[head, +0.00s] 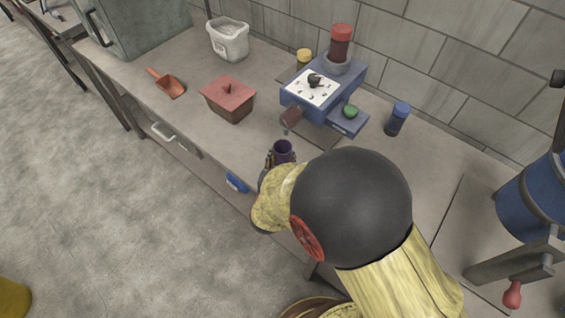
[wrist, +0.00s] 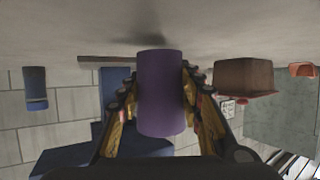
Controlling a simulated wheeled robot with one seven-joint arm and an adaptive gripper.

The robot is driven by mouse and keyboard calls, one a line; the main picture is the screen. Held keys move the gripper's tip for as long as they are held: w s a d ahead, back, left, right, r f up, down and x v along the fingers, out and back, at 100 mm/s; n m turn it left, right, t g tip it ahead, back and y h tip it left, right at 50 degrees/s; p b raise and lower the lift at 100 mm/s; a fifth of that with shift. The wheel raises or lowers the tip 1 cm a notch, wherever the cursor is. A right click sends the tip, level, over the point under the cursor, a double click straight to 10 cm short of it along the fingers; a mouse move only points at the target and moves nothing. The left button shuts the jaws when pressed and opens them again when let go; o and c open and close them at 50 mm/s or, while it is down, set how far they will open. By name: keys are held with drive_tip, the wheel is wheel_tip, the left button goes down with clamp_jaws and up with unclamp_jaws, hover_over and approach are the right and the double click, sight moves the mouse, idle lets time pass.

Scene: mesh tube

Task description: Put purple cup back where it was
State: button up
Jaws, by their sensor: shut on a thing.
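The purple cup (head: 282,149) is between the fingers of my gripper (head: 272,160), near the front edge of the workbench. In the wrist view the cup (wrist: 160,92) fills the middle, with a finger of my gripper (wrist: 160,100) pressed on each side. The wrist view looks upside down, with the bench surface at the top. A dark shadow lies on the bench by the cup's end; I cannot tell whether the cup touches the bench. My arm hides part of the bench in the head view.
A blue machine (head: 325,92) with a white dial plate and a red-topped jar stands behind the cup. A blue-capped bottle (head: 397,120) is right of it. Bare bench lies between box and cup.

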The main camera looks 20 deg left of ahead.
drive_tip(key=shift+f, duration=0.6)
drive_tip(key=shift+f, duration=0.2)
drive_tip(key=o, duration=1.2)
drive_tip(key=shift+c, duration=0.2)
drive_tip(key=shift+s+r, duration=0.25)
drive_tip(key=shift+r, duration=0.1)
drive_tip(key=p+v, duration=0.3)
drive_tip(key=v, duration=0.8)
drive_tip(key=shift+s+d, duration=0.15)
drive_tip(key=shift+s, duration=0.1)
